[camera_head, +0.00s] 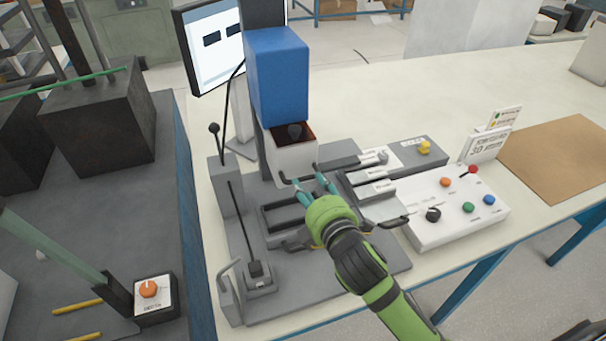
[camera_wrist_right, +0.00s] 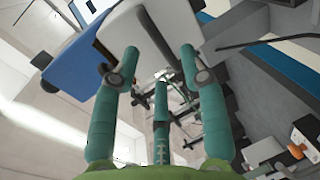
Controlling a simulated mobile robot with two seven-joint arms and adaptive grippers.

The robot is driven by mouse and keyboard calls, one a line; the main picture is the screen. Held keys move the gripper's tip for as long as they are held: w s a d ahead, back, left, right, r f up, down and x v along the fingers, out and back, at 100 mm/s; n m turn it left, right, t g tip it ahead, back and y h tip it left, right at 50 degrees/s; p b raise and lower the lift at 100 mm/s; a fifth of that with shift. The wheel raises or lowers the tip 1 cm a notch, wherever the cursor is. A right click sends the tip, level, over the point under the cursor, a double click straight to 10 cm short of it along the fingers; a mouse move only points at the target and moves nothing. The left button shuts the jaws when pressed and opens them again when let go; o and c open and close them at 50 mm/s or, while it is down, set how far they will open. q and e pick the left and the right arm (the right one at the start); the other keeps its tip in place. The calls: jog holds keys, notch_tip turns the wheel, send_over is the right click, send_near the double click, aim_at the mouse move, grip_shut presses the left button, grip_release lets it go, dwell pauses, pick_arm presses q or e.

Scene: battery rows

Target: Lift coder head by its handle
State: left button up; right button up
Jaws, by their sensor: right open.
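The coder head (camera_head: 292,160) is a white block with a dark top opening under a blue housing (camera_head: 279,75) on the grey machine. A thin handle shows low on its front, partly hidden by my right gripper. My right gripper (camera_head: 309,182) is open, its teal fingers at the front of the white block. I cannot tell whether they touch the handle. In the right wrist view the fingers (camera_wrist_right: 158,58) are spread apart, with the white block (camera_wrist_right: 165,25) and blue housing (camera_wrist_right: 80,65) just beyond. My left gripper is not in view.
A white control box (camera_head: 455,208) with coloured knobs stands right of the machine. A lever with a black knob (camera_head: 214,128) and a monitor (camera_head: 212,45) are at its left and back. A brown board (camera_head: 560,158) lies at right.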

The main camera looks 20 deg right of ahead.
aim_at(303, 178)
jog(key=p+x, duration=0.1)
jog(key=x, duration=0.4)
jog(key=shift+w+f, duration=0.1)
grip_shut()
